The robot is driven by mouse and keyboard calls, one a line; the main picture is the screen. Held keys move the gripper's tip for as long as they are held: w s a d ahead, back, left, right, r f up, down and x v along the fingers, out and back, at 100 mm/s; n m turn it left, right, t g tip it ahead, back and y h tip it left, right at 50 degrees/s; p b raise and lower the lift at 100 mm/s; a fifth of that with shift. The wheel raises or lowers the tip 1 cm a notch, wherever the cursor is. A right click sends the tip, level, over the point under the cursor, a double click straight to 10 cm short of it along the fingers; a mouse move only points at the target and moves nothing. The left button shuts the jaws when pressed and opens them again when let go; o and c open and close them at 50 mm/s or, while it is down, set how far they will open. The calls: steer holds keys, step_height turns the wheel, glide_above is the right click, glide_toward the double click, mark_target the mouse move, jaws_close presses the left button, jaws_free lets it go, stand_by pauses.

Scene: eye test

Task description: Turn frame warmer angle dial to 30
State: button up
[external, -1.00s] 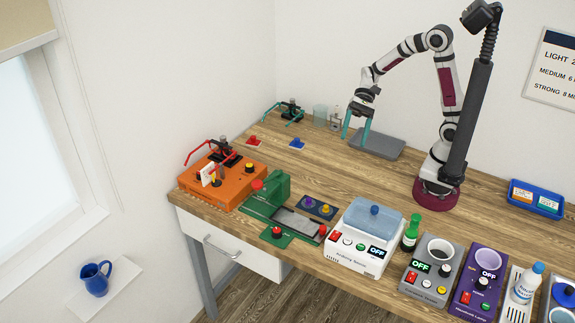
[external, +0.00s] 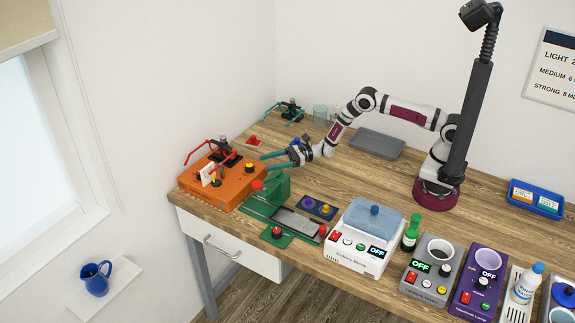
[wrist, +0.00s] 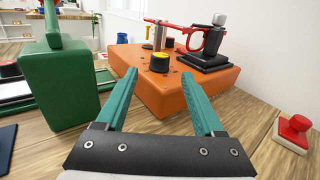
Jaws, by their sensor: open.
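An orange unit (external: 225,183) stands at the table's left end; I cannot read a name on it. The dial's setting is too small to read. My gripper (external: 264,161) is open and empty, pointing left at the orange unit. In the wrist view, the dial appears between and beyond the teal fingertips (wrist: 158,88), apart from them. A red glasses-like frame (wrist: 190,30) sits on a black stand on the unit's top.
A green press (external: 272,187) stands close beside my gripper, at left in the wrist view (wrist: 62,85). A red stamp-like piece (wrist: 294,132) lies at right. A white bench unit (external: 355,245), a grey unit (external: 430,270) and a purple unit (external: 480,283) line the front.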

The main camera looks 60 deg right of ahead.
mark_target(256, 170)
steer(key=x, duration=0.5)
steer(key=shift+w+a, duration=0.25)
steer(key=shift+a, duration=0.1)
jaws_close()
